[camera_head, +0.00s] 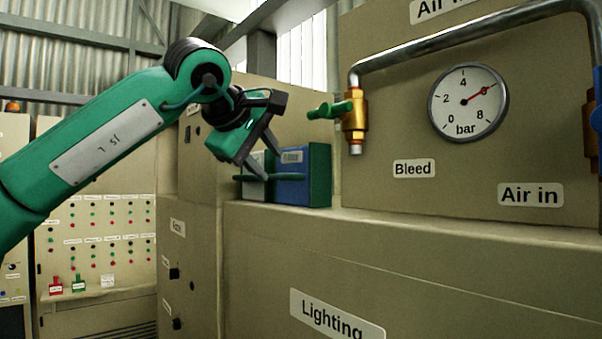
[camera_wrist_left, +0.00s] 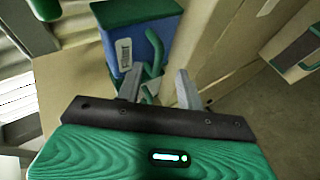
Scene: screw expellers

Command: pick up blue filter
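The blue filter (camera_head: 303,165) is a box with a blue front and green sides, standing upright on a beige ledge. A green bar handle (camera_head: 290,177) sticks out from its front. My left gripper (camera_head: 274,169) is in front of it with its two grey fingers apart. In the left wrist view the fingers (camera_wrist_left: 158,82) point at the filter (camera_wrist_left: 140,48), and the green handle (camera_wrist_left: 153,58) shows between and just beyond the tips. I cannot tell whether they touch. The gripper partly hides a pale box beside the filter. My right gripper is not in view.
A brass valve with a green lever (camera_head: 328,111) and a pressure gauge (camera_head: 468,103) are on the panel right of the filter. The ledge (camera_head: 400,222) is clear right of the filter. A beige cabinet (camera_head: 200,150) stands at the left.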

